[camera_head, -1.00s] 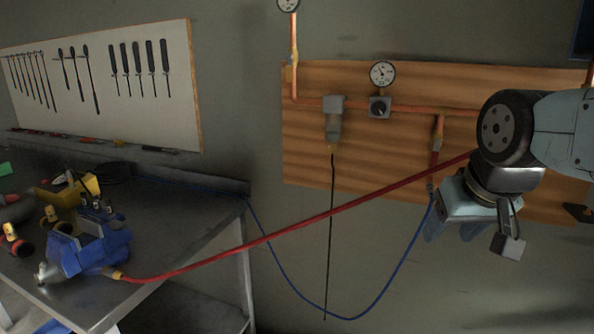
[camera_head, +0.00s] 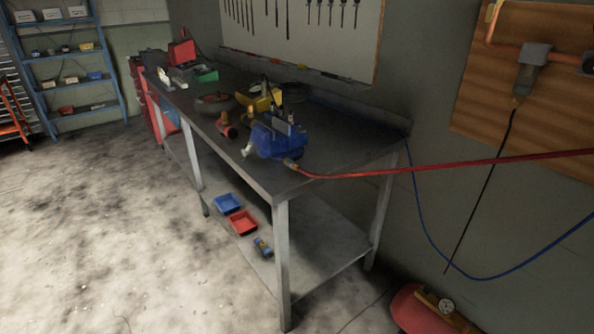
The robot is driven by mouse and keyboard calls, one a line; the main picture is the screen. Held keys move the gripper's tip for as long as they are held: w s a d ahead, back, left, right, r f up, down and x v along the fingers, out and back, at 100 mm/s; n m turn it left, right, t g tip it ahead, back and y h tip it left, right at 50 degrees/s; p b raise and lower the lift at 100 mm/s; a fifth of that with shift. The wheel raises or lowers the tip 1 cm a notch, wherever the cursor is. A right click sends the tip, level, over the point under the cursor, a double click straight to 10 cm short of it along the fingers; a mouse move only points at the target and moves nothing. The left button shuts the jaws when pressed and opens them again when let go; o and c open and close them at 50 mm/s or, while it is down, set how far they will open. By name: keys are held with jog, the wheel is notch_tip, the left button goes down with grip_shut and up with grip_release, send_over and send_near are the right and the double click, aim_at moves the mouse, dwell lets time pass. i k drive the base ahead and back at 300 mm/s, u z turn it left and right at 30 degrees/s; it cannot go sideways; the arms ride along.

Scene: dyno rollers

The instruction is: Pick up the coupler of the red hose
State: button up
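The red hose (camera_head: 440,168) runs from the bench's right end, across the gap, to the right edge of the view. Its small brass-coloured coupler (camera_head: 292,165) lies at the hose's left end, on the bench top close beside the blue vise (camera_head: 275,140). I cannot tell whether the coupler touches the vise. My gripper and arm are out of view. The other end of the red hose is also out of view.
The workbench (camera_head: 350,150) has a lower shelf holding a blue tray (camera_head: 227,203) and a red tray (camera_head: 242,222). A blue hose (camera_head: 425,235) and a dark cord (camera_head: 483,200) hang right of it. A red tank (camera_head: 415,312) stands below. Floor at left (camera_head: 90,240) is clear.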

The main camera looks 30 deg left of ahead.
aim_at(288, 162)
jog(key=k, duration=0.95)
jog(key=u, duration=0.3)
jog(key=i, duration=0.65)
jog(key=u, duration=0.8)
jog(key=i, duration=1.55)
jog(key=z, duration=0.4)
